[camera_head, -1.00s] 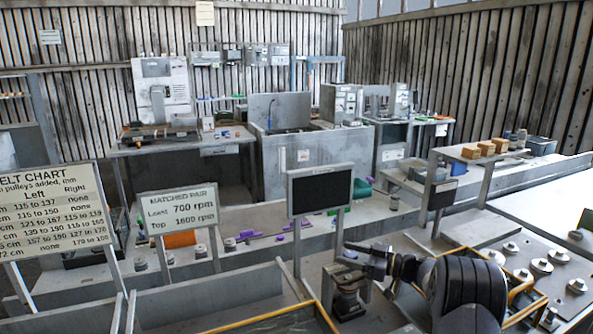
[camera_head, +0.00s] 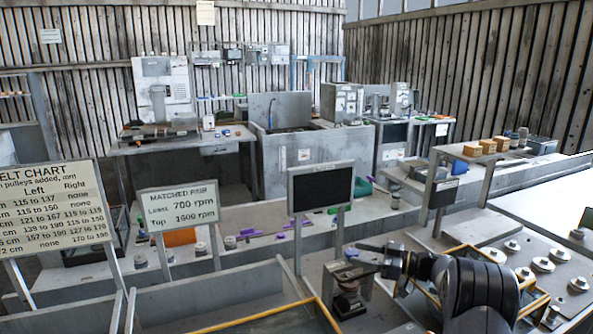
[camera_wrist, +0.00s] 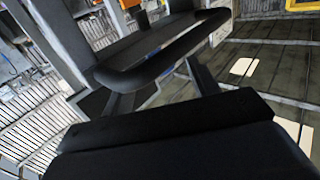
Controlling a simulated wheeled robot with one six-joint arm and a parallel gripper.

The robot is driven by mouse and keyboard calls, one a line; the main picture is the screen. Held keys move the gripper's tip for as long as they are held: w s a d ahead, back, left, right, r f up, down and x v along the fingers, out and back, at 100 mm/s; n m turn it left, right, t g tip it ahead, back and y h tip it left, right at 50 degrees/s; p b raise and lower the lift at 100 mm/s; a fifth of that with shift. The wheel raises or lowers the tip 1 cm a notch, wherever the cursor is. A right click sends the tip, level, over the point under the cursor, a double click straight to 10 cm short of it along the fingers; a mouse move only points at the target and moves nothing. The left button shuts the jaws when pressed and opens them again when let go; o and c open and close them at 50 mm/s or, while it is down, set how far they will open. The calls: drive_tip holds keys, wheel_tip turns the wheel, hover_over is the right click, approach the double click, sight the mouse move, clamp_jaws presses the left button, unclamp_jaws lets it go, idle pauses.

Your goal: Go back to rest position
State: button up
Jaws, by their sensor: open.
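My gripper (camera_head: 368,258) is at the lower right of the head view, at the end of my dark arm. It points left, above a small grey stand with a dark round fixture (camera_head: 348,300). No part shows between the fingers, and the gripper looks open and empty. In the wrist view, dark gripper parts (camera_wrist: 165,45) fill the middle and the lower foreground, with floor and wall blurred behind. The fingertips are small and hard to separate in the head view.
A dark screen (camera_head: 320,188) on posts stands left of my gripper. A plate with several round metal pulleys (camera_head: 543,265) lies at right. A shelf with orange blocks (camera_head: 472,151) is behind. Open grey bins with a yellow edge (camera_head: 260,317) lie in front.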

sight(352, 251)
drive_tip(key=p+x, duration=0.1)
drive_tip(key=x, duration=0.2)
drive_tip(key=shift+w+a+r, duration=0.1)
drive_tip(key=shift+a+r, duration=0.05)
drive_tip(key=shift+a, duration=0.1)
drive_tip(key=shift+d+m+t+b, duration=0.1)
drive_tip(key=shift+m+t+b, duration=0.2)
drive_tip(key=shift+m, duration=0.1)
drive_tip(key=shift+m+t+h, duration=0.5)
drive_tip(key=shift+t, duration=0.3)
drive_tip(key=m+t+h+b, duration=0.1)
drive_tip(key=m+t+h, duration=0.1)
drive_tip(key=t, duration=0.1)
drive_tip(key=m+t+h+b, duration=0.1)
drive_tip(key=shift+f+m+t+h+b, duration=0.3)
drive_tip(key=shift+m+h, duration=0.1)
drive_tip(key=m+t+h+b, duration=0.3)
drive_tip(key=m+h+b, duration=0.1)
drive_tip(key=h, duration=0.2)
drive_tip(key=shift+r+m+t+h+b, duration=0.1)
drive_tip(key=shift+m+t+h+b, duration=0.5)
drive_tip(key=shift+m+h, duration=0.5)
drive_tip(key=shift+m+h+b, duration=0.45)
drive_tip(key=shift+m+h, duration=0.05)
drive_tip(key=shift+h, duration=0.5)
drive_tip(key=s, duration=0.3)
drive_tip(key=s+b, duration=0.1)
drive_tip(key=s, duration=0.2)
drive_tip(key=s+d+b, duration=0.1)
drive_tip(key=s, duration=0.3)
